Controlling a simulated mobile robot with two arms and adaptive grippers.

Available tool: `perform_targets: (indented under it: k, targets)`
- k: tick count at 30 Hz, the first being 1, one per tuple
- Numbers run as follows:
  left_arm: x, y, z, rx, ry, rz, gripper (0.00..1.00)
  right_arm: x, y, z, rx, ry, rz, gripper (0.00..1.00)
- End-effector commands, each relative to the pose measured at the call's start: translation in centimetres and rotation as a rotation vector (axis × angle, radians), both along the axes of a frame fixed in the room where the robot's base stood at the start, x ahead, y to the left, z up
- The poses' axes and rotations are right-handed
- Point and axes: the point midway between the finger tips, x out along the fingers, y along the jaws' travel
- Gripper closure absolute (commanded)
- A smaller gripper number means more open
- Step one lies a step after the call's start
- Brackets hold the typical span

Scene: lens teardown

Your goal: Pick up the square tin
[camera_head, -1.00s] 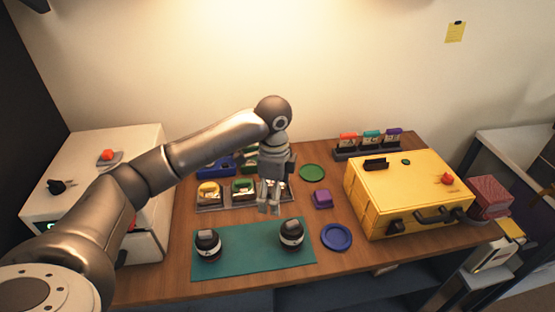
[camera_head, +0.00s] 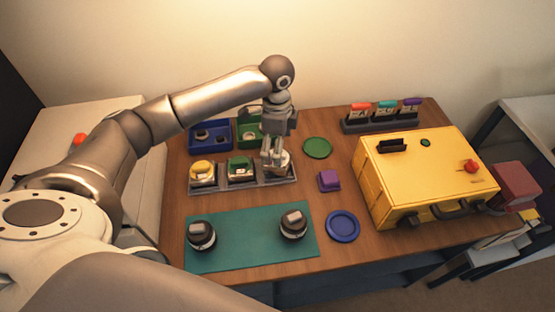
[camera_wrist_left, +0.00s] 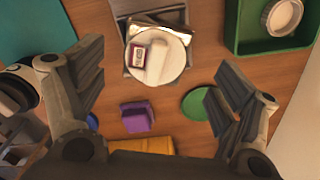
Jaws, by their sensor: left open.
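My left gripper (camera_head: 272,168) points down over the right compartment of the grey three-part tray (camera_head: 243,187); its jaws are open and empty. In the left wrist view, my open fingers (camera_wrist_left: 160,62) stand either side of a pale round disc (camera_wrist_left: 170,63) with a small labelled box on it. The disc lies over a silvery square-edged piece (camera_wrist_left: 162,30) in the compartment. A small purple square box (camera_head: 329,181) sits on the table right of the tray and shows in the left wrist view (camera_wrist_left: 137,116). I cannot tell which of these is the square tin. My right gripper is out of view.
Yellow (camera_head: 202,172) and green (camera_head: 239,167) pieces fill the other compartments. Blue (camera_head: 210,149) and green (camera_head: 247,145) bins stand behind. A green mat (camera_head: 250,245) holds two dark round parts. A blue plate (camera_head: 342,226) and yellow case (camera_head: 425,180) are right.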

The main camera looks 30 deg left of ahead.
Motion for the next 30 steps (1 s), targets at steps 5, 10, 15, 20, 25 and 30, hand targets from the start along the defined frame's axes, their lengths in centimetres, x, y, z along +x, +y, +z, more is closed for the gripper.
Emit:
perform_targets:
  k: [5, 10, 15, 20, 25, 30]
  targets:
    - [-0.3, 0.1, -1.3, 0.002, 0.003, 0.001, 0.12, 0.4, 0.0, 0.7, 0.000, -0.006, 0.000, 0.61]
    - [-0.8, 0.2, -3.9, 0.001, 0.002, 0.000, 0.12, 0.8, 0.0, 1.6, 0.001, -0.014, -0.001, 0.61]
    - [-0.7, 0.2, -5.5, 0.001, 0.000, 0.000, 0.12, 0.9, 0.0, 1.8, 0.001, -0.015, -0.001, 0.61]
    - [-0.7, 0.2, -5.7, 0.001, -0.001, -0.001, 0.12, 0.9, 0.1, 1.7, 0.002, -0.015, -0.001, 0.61]
    - [-0.7, 0.2, -5.6, 0.001, -0.001, -0.001, 0.25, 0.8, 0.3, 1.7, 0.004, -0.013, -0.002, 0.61]
    - [-0.7, 0.2, -5.6, 0.001, -0.002, -0.001, 0.47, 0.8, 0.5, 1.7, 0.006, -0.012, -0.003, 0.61]
